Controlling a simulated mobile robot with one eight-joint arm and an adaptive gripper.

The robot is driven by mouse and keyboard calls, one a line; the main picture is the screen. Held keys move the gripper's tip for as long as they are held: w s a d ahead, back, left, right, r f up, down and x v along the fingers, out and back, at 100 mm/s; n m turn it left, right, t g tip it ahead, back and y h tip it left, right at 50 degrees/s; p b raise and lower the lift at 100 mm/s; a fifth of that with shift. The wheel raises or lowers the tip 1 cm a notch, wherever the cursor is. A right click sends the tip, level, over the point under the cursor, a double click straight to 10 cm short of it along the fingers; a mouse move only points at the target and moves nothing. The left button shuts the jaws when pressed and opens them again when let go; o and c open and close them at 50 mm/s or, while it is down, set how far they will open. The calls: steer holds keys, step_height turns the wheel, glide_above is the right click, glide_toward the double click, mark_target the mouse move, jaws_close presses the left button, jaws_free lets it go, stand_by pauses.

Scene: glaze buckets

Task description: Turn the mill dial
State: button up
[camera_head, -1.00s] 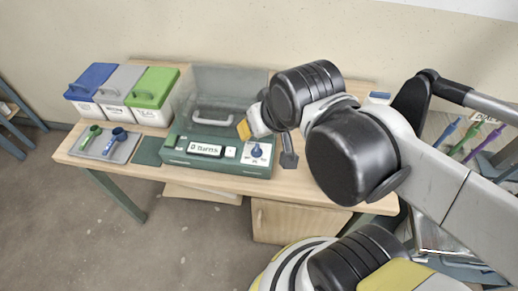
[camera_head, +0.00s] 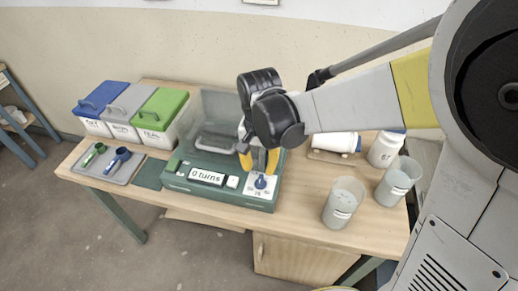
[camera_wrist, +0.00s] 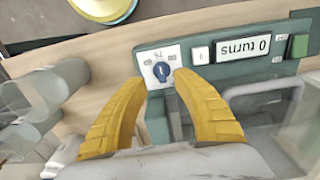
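The mill (camera_head: 188,185) is a green box with a clear cover and a display reading "0 turns". Its blue dial (camera_head: 260,182) sits on a white plate at the right end of the front. The dial also shows in the wrist view (camera_wrist: 162,71), upside down, with its plate in full sight. My gripper (camera_head: 259,160) has yellow fingers and is just above and behind the dial. In the wrist view the fingers (camera_wrist: 152,85) are spread apart, with tips close to the dial plate; nothing is between them. I cannot tell whether they touch the plate.
Clear beakers (camera_head: 343,203) and (camera_head: 398,181) and white jars (camera_head: 384,150) stand on the table at right. Buckets with blue, grey and green (camera_head: 161,112) lids stand at back left. A tray (camera_head: 108,164) with two scoops lies at front left.

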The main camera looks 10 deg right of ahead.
mark_target(259, 183)
step_height(259, 183, down, 8)
steer(key=b, duration=0.3)
steer(key=shift+f, duration=0.25)
steer(key=shift+c, duration=0.5)
jaws_close()
